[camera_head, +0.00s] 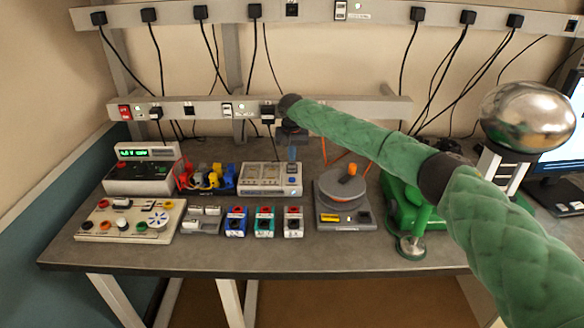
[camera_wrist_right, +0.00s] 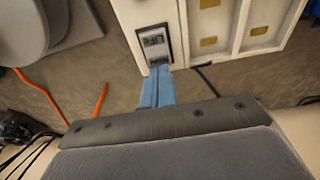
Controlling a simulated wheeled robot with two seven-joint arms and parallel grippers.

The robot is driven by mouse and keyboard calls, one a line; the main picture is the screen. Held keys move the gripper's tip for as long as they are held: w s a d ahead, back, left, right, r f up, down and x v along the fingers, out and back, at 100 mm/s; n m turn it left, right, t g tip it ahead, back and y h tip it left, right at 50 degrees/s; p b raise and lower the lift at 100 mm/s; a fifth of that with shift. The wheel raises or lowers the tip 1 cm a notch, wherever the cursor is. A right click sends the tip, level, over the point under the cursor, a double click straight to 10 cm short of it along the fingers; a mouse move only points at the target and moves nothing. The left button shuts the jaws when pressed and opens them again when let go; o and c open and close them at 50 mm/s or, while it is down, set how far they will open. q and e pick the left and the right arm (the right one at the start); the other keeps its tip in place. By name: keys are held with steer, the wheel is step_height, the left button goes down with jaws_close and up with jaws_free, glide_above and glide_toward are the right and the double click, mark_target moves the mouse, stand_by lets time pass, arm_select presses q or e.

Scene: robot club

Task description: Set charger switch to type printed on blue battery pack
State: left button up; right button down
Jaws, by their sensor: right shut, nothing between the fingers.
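The charger (camera_head: 262,192) is a pale box with several bays on its top, at the back middle of the bench. In the right wrist view the charger (camera_wrist_right: 225,45) fills the top right, with a dark switch panel (camera_wrist_right: 154,40) at its edge. Lettering on the panel is too small to read surely. My right gripper (camera_wrist_right: 160,68) is shut and empty, its blue fingertips at the panel's near end; I cannot tell if they touch. In the head view the right gripper (camera_head: 292,162) is over the charger's right end. The blue battery pack (camera_head: 236,222) stands in front; its print is unreadable.
A green pack (camera_head: 265,222) and a white-and-red pack (camera_head: 294,222) stand right of the blue one. A grey turntable device (camera_head: 333,187) is right of the charger, near my arm. Yellow and blue clips (camera_head: 209,179) lie left. The bench front (camera_head: 230,258) is clear.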

mark_target(292, 164)
steer(key=shift+f, duration=0.45)
stand_by(0.3)
steer(key=shift+f, duration=0.45)
stand_by(0.3)
steer(key=shift+r+p, duration=2.75)
steer(key=shift+r, duration=0.75)
